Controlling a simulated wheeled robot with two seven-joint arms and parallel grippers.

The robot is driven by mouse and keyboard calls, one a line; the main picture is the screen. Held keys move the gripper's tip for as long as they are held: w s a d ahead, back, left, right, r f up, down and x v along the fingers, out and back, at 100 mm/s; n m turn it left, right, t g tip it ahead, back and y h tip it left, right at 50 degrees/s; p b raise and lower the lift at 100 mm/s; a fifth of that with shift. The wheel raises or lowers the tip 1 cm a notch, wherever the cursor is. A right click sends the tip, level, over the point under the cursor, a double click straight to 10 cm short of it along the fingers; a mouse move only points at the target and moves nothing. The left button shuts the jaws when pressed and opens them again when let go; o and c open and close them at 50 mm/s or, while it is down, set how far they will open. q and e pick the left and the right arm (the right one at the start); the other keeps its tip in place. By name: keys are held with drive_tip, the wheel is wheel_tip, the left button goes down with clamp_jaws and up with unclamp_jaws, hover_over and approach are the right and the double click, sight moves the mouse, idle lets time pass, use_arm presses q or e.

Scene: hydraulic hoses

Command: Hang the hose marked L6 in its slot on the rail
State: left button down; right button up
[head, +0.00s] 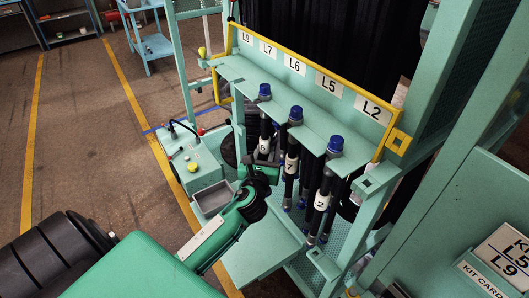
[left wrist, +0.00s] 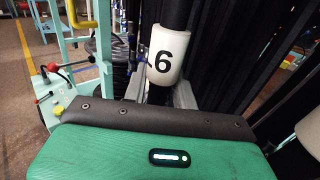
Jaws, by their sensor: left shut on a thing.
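The hose marked 6 (head: 264,147) hangs upright with its blue cap at the level of the green rail (head: 240,72). I cannot tell whether it sits in a slot. My left gripper (head: 264,165) is shut on this hose just below its white label. The left wrist view shows the label 6 (left wrist: 163,57) close up, above the gripper (left wrist: 158,95); the fingertips are partly hidden. The L6 plate (head: 294,65) is the middle of the rail's labels, between L7 and L5. My right gripper is not in view.
A machine with a grey bin (head: 212,198) stands left of my gripper. A kit card (head: 505,252) is at right. Floor at left is mostly clear.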

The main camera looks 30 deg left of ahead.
use_arm(q)
drive_tip(key=c, duration=1)
unclamp_jaws()
drive_tip(key=shift+c, duration=0.2)
drive_tip(key=shift+s+d, duration=0.1)
drive_tip(key=b+v, duration=0.2)
drive_tip(key=v, duration=1.1)
drive_tip(key=shift+s+b, duration=0.3)
drive_tip(key=shift+b, duration=0.1)
drive_tip(key=shift+d, duration=0.1)
